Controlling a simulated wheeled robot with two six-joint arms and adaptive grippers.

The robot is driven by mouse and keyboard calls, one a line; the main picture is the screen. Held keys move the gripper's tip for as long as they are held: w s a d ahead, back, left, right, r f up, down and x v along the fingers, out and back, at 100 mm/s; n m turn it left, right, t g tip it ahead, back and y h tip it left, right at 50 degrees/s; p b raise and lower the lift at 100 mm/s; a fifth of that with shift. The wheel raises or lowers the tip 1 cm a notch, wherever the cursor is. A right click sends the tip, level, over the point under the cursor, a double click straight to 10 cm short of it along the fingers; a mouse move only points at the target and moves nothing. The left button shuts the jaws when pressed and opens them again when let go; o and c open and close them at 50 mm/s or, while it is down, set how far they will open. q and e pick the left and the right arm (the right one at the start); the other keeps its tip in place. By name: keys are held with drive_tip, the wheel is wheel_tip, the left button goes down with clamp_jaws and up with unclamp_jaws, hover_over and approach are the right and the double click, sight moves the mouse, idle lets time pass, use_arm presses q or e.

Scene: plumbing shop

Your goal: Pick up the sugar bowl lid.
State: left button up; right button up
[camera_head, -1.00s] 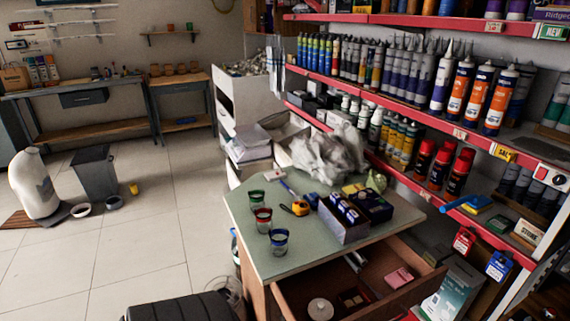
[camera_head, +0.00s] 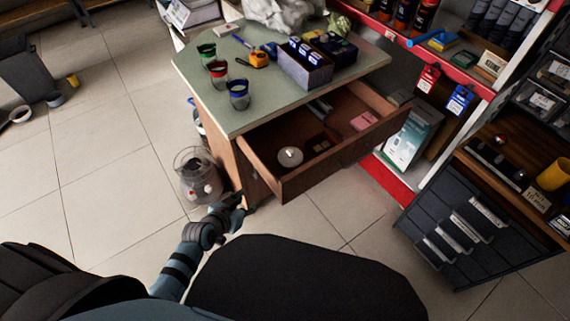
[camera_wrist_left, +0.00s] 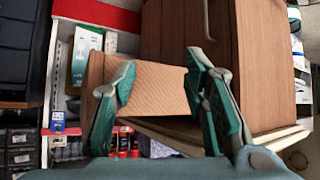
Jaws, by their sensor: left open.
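A round, pale, lid-like thing with a small knob, which looks like the sugar bowl lid (camera_head: 290,157), lies in the open drawer (camera_head: 333,160) of the green-topped cabinet, near the drawer's front left corner. My left gripper (camera_head: 236,201) is low, beside the cabinet, to the left of the drawer and below it, apart from the lid. In the left wrist view its fingers (camera_wrist_left: 160,78) are spread with nothing between them, and wood panels of the cabinet show beyond. The lid does not show in the wrist view. My right gripper is in neither view.
The drawer also holds a pink item (camera_head: 364,121) and dark boxes. Several cups and a box of blue packs (camera_head: 305,68) stand on the green top (camera_head: 200,75). A glass-like container (camera_head: 198,177) stands on the floor left of the cabinet. Dark drawers (camera_head: 465,225) stand right.

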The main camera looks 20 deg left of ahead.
sight(290, 152)
use_arm(q)
drive_tip(key=w+d+r+m+t+h+b, duration=0.2)
drive_tip(key=w+d+r+t, duration=0.15)
drive_tip(key=w+r, duration=0.5)
drive_tip(key=shift+g, duration=0.25)
drive_tip(key=b+x, duration=0.1)
drive_tip(key=x, duration=0.2)
drive_tip(key=d+b+x, duration=0.1)
drive_tip(key=b+x, duration=0.1)
drive_tip(key=x, duration=0.2)
drive_tip(key=b+x, duration=0.2)
drive_tip(key=x, duration=0.1)
drive_tip(key=shift+d+f, duration=0.3)
drive_tip(key=shift+r, duration=0.1)
clamp_jaws()
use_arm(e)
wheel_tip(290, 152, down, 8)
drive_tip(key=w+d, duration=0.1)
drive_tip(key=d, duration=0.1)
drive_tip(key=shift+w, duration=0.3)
